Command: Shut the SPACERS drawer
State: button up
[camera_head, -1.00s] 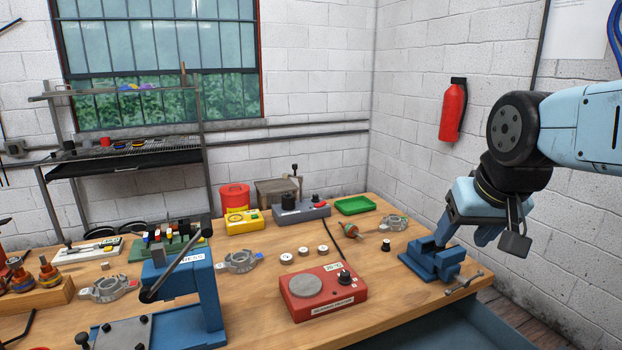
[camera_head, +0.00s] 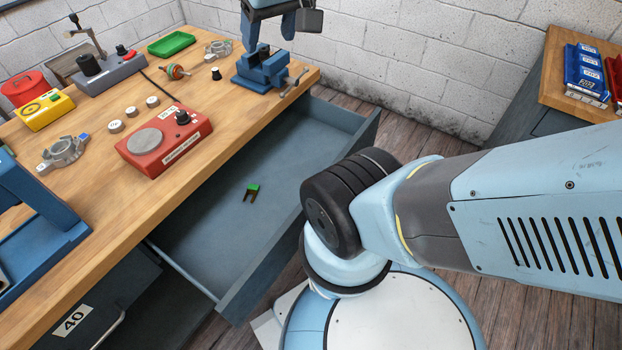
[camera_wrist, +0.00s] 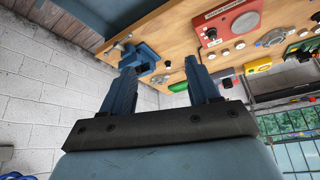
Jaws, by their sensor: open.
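A wide blue-grey drawer (camera_head: 265,265) stands pulled far out from under the wooden bench in the head view. No SPACERS label can be read on it; its outer front face is turned away from the camera. A small green and dark part (camera_head: 252,190) lies on its floor. My gripper (camera_head: 269,28) is at the top of the head view, by the blue vise and apart from the drawer. Its two blue fingers are spread with nothing between them in the wrist view (camera_wrist: 160,66).
The blue vise (camera_head: 262,68) sits at the bench's right end. A red tester (camera_head: 165,140) stands near the bench edge above the drawer. A dark unit labelled 40 (camera_head: 75,320) is at lower left. Another bench (camera_head: 560,75) with blue boxes is at right.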

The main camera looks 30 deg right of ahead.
aim_at(232, 249)
jog(key=z, duration=1.15)
jog(key=k, duration=1.8)
jog(key=u, duration=0.65)
jog(key=i, duration=1)
